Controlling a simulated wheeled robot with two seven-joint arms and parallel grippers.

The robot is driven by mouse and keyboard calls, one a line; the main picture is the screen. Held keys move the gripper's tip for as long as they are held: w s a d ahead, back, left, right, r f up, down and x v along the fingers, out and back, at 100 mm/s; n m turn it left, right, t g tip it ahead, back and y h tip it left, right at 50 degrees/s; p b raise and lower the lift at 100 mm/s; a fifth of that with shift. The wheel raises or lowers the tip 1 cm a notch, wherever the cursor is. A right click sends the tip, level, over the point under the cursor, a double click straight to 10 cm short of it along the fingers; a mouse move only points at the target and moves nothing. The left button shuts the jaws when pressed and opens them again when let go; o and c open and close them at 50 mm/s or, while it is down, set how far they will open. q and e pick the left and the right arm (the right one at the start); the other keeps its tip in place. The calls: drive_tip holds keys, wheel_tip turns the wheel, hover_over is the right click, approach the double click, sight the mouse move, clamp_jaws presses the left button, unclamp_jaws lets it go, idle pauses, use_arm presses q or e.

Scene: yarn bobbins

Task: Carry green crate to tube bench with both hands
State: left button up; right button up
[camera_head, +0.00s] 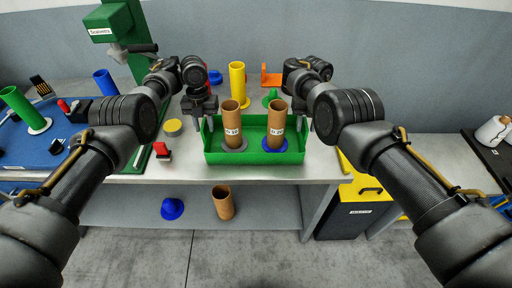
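The green crate (255,158) stands near the front edge of the grey bench (330,164), level. Two brown cardboard tubes stand upright in it, the left tube (232,122) on a grey base and the right tube (275,122) on a blue base. Both tubes carry white labels. My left gripper (203,116) is at the crate's left end, and my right gripper (305,114) is at its right end. Both point down at the end walls. The fingertips are small and partly hidden, so I cannot tell whether either is closed on the wall.
Behind the crate stand a yellow tube (237,80) and an orange holder (271,78). A green press (116,35) is at the back left. A red-topped block (161,150) sits left of the crate. A brown tube (223,202) and a blue cone (172,208) are on the lower shelf.

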use_arm(q)
drive_tip(key=shift+s+a+r, duration=0.15)
drive_tip(key=shift+s+r, duration=0.3)
drive_tip(key=shift+s, duration=0.15)
use_arm(e)
drive_tip(key=shift+s+r, duration=0.4)
drive_tip(key=shift+s, duration=0.2)
use_arm(q)
drive_tip(key=shift+a+r, duration=0.1)
drive_tip(key=shift+r, duration=0.25)
drive_tip(key=r, duration=0.1)
drive_tip(key=w+r, duration=0.2)
drive_tip(key=r, duration=0.1)
drive_tip(key=shift+r, duration=0.1)
use_arm(e)
drive_tip(key=shift+w+f, duration=0.5)
drive_tip(key=shift+w, duration=0.1)
drive_tip(key=shift+s+r, duration=0.3)
drive_tip(key=shift+s, duration=0.05)
drive_tip(key=shift+w+f, duration=0.15)
drive_tip(key=shift+w, duration=0.05)
use_arm(q)
wheel_tip(320, 180, up, 6)
drive_tip(key=shift+d+r, duration=0.15)
drive_tip(key=shift+d, duration=0.05)
use_arm(e)
wheel_tip(320, 180, up, 12)
drive_tip(key=w, duration=0.1)
drive_tip(key=shift+w, duration=0.25)
